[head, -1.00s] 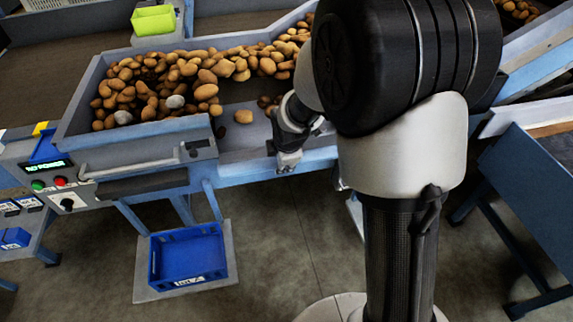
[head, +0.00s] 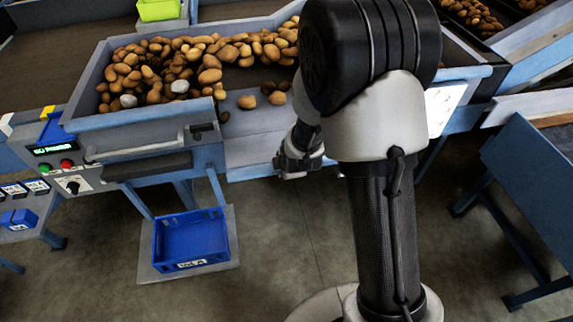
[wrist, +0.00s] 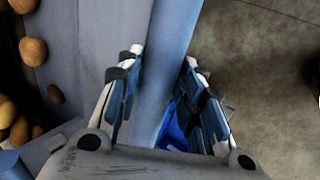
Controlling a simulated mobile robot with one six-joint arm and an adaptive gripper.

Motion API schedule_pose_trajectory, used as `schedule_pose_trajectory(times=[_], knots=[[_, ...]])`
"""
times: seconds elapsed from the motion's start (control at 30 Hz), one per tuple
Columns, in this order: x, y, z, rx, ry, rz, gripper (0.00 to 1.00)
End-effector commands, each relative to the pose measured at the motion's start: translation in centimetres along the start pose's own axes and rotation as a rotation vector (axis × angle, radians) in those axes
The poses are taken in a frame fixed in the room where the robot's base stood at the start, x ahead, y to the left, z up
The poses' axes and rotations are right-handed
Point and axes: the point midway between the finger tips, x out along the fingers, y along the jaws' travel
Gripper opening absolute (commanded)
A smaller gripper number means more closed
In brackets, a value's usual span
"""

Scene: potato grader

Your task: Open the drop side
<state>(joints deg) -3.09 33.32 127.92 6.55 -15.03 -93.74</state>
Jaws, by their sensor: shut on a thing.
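The drop side appears to be the pale blue-grey panel (head: 252,160) at the front of the potato table, right of the handled front wall. It slopes outward and down from the table bed. My gripper (head: 293,172) is at its front edge, toward the right. In the wrist view my gripper (wrist: 163,60) has one finger on each side of the panel's blue edge (wrist: 168,35) and is shut on it. My arm hides the panel's right end in the head view.
Potatoes (head: 215,60) fill the table bed, with a few loose near the panel. A blue crate (head: 190,240) stands on the floor below. A control box (head: 62,165) is at the left, a blue table (head: 535,190) at the right.

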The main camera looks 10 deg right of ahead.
Motion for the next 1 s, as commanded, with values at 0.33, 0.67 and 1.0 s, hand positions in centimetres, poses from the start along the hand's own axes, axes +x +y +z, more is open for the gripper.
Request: schedule_pose_trajectory(times=[0.33, 0.67, 1.0], knots=[[0.50, -1.64, 0.09, 0.000, -0.001, -0.037, 0.00], [0.50, -1.61, 0.11, 0.000, -0.001, -0.036, 0.54], [-0.12, -1.31, 0.11, 0.001, -0.001, -0.030, 0.54]])
